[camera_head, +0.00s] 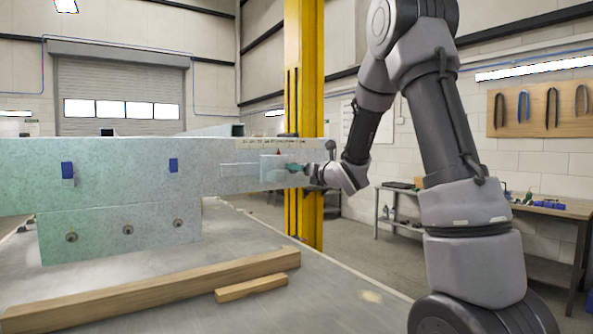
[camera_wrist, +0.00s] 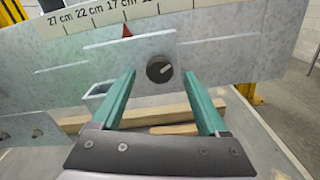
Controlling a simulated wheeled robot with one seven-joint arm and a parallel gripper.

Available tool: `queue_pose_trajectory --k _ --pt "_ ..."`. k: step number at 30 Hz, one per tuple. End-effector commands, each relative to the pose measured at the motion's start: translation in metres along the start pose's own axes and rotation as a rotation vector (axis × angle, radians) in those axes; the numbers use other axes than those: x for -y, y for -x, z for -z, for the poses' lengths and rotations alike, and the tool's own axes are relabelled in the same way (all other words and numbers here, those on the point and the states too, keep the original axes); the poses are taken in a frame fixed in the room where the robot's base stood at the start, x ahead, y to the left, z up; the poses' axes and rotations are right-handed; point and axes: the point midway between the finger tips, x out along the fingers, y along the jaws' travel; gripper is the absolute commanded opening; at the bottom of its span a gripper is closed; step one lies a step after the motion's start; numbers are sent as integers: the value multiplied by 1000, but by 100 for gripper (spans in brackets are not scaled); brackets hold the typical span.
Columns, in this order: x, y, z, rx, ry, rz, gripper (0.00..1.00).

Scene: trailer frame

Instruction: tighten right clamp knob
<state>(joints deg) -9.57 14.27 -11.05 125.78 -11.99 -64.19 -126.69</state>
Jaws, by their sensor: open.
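The black round clamp knob (camera_wrist: 159,69) with a light mark on its face sits on a grey clamp plate (camera_wrist: 110,54) in the wrist view. The plate lies against the metal frame beam (camera_wrist: 240,45), and a red pointer (camera_wrist: 127,31) stands above it at the scale strip (camera_wrist: 85,16). My gripper (camera_wrist: 160,76) is open, its two green fingers apart with the knob showing between their tips. I cannot tell whether they touch it. In the head view my gripper (camera_head: 293,167) is at the beam's right end by the plate (camera_head: 271,169); the knob is not distinguishable there.
A long wooden beam (camera_head: 150,291) and a short wooden block (camera_head: 251,288) lie on the grey table (camera_head: 335,300) below the frame. A yellow post (camera_head: 304,80) stands behind. A workbench (camera_head: 550,208) with tools is at right.

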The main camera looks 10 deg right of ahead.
Motion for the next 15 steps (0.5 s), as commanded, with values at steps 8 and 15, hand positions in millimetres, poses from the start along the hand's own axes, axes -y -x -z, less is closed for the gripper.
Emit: queue_pose_trajectory --k 8,15 --pt "0 -24 0 0 -1 1 77" --pt "0 -25 0 0 -1 1 77"
